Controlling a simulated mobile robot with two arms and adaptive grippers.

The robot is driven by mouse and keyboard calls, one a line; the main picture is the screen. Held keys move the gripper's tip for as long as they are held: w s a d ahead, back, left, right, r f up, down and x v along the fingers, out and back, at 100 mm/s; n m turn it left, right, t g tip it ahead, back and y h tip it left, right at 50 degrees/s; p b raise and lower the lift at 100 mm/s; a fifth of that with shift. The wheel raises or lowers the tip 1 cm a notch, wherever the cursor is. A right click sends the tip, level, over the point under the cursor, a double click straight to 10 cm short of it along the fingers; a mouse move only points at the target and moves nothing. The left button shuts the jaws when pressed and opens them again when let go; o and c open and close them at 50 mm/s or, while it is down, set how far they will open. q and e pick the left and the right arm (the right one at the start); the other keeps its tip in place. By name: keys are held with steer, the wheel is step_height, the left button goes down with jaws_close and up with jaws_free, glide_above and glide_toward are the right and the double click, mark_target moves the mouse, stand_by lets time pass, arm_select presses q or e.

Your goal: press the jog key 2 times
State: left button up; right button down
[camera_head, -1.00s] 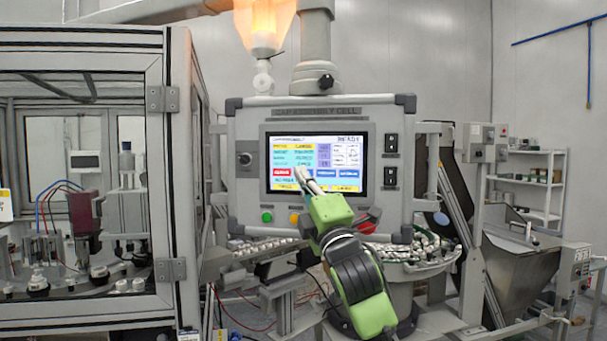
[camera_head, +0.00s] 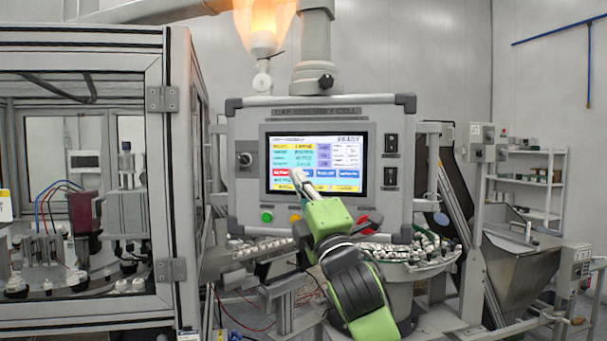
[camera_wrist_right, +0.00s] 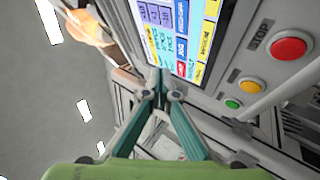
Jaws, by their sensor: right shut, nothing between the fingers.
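The touchscreen (camera_head: 345,150) on the grey control panel is lit, with READY in its header. A row of one red key (camera_head: 281,173) and several blue keys (camera_head: 347,174) runs along its lower part. In the right wrist view the gripper tips (camera_wrist_right: 160,88) lie by the screen's edge; contact cannot be told. My left gripper is not in view.
Below the screen are a green button (camera_head: 267,217), a yellow button (camera_head: 294,218) and a red stop button (camera_wrist_right: 289,48), partly behind my arm in the head view. A glazed machine enclosure (camera_head: 160,190) stands left. A bowl feeder (camera_head: 425,249) sits below the panel.

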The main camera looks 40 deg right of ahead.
steer(key=shift+s+a, duration=0.7)
steer(key=shift+a, duration=0.3)
steer(key=shift+r, duration=0.1)
stand_by(3.6)
